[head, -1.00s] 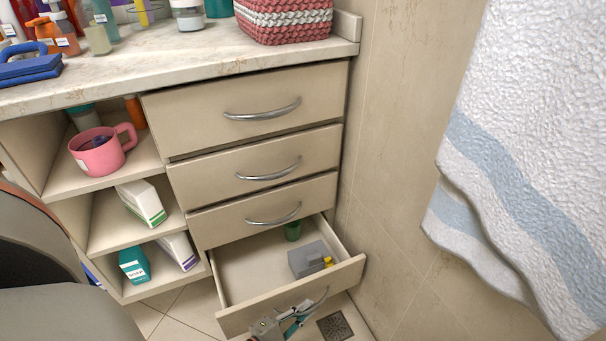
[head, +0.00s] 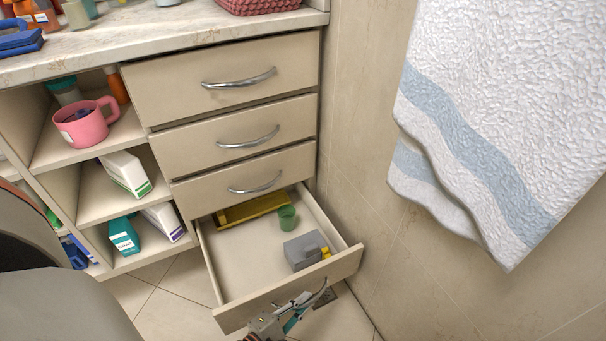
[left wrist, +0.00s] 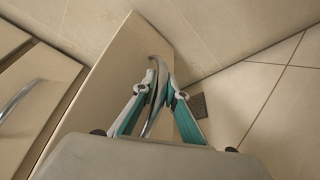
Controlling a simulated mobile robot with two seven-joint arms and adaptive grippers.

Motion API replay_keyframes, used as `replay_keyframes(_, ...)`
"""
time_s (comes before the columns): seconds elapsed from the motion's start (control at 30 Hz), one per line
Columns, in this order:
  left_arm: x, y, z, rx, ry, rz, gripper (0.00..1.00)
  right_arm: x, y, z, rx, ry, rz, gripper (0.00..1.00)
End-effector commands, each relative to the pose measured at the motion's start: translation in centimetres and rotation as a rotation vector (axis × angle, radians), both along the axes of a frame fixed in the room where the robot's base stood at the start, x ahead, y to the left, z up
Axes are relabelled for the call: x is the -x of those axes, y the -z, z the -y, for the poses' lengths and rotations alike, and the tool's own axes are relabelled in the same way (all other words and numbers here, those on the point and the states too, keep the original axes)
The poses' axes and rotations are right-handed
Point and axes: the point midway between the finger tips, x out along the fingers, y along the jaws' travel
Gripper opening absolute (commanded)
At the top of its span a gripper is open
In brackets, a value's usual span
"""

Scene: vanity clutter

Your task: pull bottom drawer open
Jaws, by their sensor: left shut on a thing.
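The bottom drawer (head: 290,292) of the vanity is pulled well out, its inside open to view. It holds a grey box (head: 302,251) with a small yellow thing beside it, a green cup (head: 287,217) and a yellow item (head: 250,209) at the back. My left gripper (head: 310,301) is at the drawer's front. In the left wrist view my left gripper (left wrist: 161,90) is shut on the curved metal handle (left wrist: 153,121) of the drawer. My right gripper is not seen.
Three shut drawers (head: 222,82) sit above the open one. Open shelves at left hold a pink mug (head: 84,127) and boxes. A tiled wall and hanging towel (head: 480,110) are close on the right. A floor drain (left wrist: 199,107) lies in front.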

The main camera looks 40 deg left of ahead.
Motion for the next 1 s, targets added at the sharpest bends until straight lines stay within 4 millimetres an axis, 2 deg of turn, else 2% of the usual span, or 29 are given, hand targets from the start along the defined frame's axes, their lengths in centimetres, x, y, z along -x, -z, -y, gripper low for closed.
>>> replay_keyframes(0.23,0.0,-0.1,0.0,0.002,0.0,0.001,0.0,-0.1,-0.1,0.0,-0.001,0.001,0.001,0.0)
replay_keyframes(0.27,0.0,-0.1,0.0,0.002,0.0,0.001,0.17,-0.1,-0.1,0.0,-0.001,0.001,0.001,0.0)
replay_keyframes(0.3,0.0,-0.1,0.0,0.002,0.0,0.001,0.28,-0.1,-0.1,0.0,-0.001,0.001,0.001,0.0)
replay_keyframes(0.33,0.0,-0.1,0.0,0.002,0.0,0.001,0.29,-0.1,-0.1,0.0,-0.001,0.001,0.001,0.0)
replay_keyframes(0.77,0.0,-0.4,0.0,0.002,-0.001,0.001,0.29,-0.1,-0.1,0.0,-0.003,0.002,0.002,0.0)
replay_keyframes(1.0,0.0,-2.9,0.0,0.003,-0.001,0.003,0.29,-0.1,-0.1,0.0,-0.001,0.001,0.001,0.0)
